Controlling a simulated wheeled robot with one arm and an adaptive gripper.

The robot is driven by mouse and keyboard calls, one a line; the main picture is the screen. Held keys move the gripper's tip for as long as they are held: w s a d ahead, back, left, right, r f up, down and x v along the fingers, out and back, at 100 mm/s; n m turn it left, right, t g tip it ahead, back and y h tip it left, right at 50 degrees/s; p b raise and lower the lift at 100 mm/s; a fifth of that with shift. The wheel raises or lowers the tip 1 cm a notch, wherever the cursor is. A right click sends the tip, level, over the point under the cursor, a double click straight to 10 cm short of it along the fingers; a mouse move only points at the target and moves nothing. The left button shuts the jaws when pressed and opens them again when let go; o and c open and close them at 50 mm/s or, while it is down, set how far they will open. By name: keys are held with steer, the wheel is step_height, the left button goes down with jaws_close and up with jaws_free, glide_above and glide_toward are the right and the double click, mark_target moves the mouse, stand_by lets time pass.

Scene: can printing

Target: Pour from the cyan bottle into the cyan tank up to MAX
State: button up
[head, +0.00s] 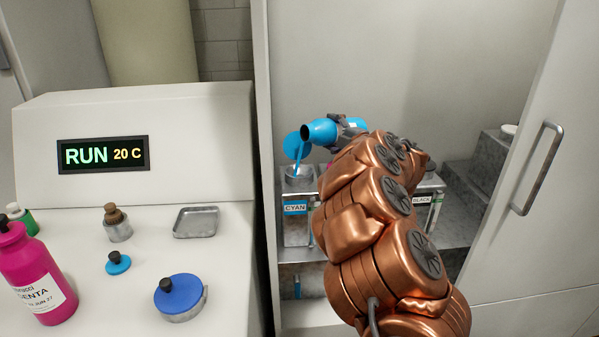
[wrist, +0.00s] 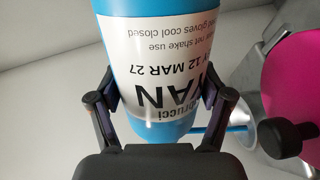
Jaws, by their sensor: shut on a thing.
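The cyan bottle (head: 322,131) is tipped on its side, its dark mouth to the left above the cyan tank (head: 296,229). A thin cyan stream runs from the mouth into the tank's round top opening. The tank's cyan lid (head: 291,146) stands raised behind the stream. My gripper (head: 346,131) is shut around the bottle's body, partly hidden by my copper arm. In the wrist view, both fingers (wrist: 157,105) hold the bottle (wrist: 155,70) across its white label, with the cyan stream at right. I cannot make out the liquid level or the MAX mark.
A black-labelled tank (head: 424,202) stands right of my arm; tanks between are hidden. A magenta lid (wrist: 283,90) shows in the wrist view. The left counter holds a magenta bottle (head: 40,275), small cyan cap (head: 118,263), blue-lidded tin (head: 180,294) and tray (head: 196,222). A door (head: 545,220) is at right.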

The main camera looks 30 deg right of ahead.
steer(key=shift+a+n+b, duration=0.1)
steer(key=shift+n+b, duration=0.8)
steer(key=shift+b, duration=0.35)
stand_by(3.2)
steer(key=shift+a+r+n+b, duration=0.15)
steer(key=shift+r+n+b, duration=0.3)
steer(key=shift+n+b, duration=0.05)
stand_by(2.3)
steer(key=shift+f+m+p, duration=0.25)
steer(key=shift+m+p, duration=0.45)
steer(key=shift+p, duration=0.35)
steer(key=shift+d+r+m+p, duration=0.15)
steer(key=shift+d+m+p, duration=0.15)
steer(key=shift+m+p, duration=0.65)
steer(key=shift+d+p, duration=0.3)
steer(key=shift+p, duration=0.65)
steer(key=shift+d+f+m, duration=0.15)
steer(key=shift+f+m, duration=0.05)
steer(key=shift+m, duration=0.15)
steer(key=shift+f, duration=0.15)
